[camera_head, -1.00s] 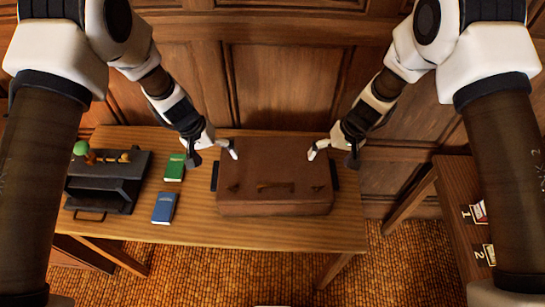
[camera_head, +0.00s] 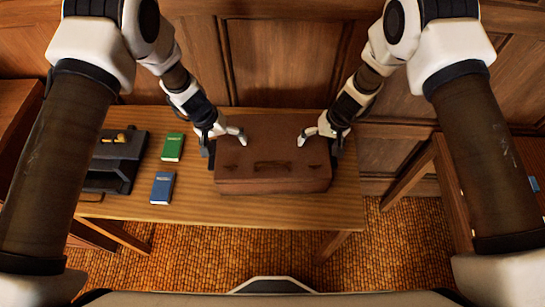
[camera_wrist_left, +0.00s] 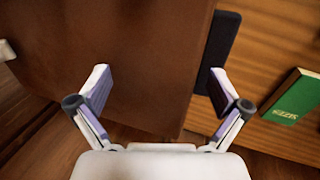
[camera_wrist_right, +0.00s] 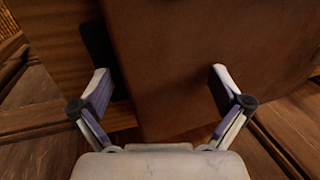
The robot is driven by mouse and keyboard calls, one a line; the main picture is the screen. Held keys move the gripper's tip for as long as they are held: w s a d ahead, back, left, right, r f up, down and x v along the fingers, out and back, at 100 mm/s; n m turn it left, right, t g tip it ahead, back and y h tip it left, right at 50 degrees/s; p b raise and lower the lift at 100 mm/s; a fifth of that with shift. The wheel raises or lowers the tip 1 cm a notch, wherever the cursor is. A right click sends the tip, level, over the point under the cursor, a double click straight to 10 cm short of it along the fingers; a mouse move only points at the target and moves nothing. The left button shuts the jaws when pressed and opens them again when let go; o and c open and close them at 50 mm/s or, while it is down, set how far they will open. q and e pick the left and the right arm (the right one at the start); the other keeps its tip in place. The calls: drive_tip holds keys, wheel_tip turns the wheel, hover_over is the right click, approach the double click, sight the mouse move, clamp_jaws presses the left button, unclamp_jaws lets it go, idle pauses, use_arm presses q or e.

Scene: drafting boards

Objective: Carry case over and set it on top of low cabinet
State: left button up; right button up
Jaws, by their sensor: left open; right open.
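The brown case (camera_head: 272,175) lies flat on a wooden table, with a dark handle on each side. My left gripper (camera_head: 225,142) is open at its left end. In the left wrist view, one finger is over the case top and the other is by the dark side handle (camera_wrist_left: 218,55). My right gripper (camera_head: 319,141) is open at the right end; the right wrist view shows one finger over the case and the other by the dark handle (camera_wrist_right: 97,45). Contact cannot be told. A brown wooden piece (camera_head: 15,120) shows at the left edge; I cannot tell if it is the low cabinet.
A green book (camera_head: 173,147) and a blue book (camera_head: 162,188) lie on the table (camera_head: 240,212) left of the case. A dark organiser (camera_head: 112,165) is partly behind my left arm. Another wooden table (camera_head: 455,200) is at right. Wood panelling stands close behind the case.

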use_arm(q)
drive_tip(key=shift+f, duration=0.2)
use_arm(e)
drive_tip(key=shift+a+f, duration=0.15)
drive_tip(key=shift+f, duration=0.05)
use_arm(q)
drive_tip(key=shift+f, duration=0.15)
use_arm(e)
drive_tip(key=shift+f, duration=0.15)
use_arm(q)
drive_tip(key=shift+w, duration=0.1)
use_arm(e)
drive_tip(key=shift+w, duration=0.1)
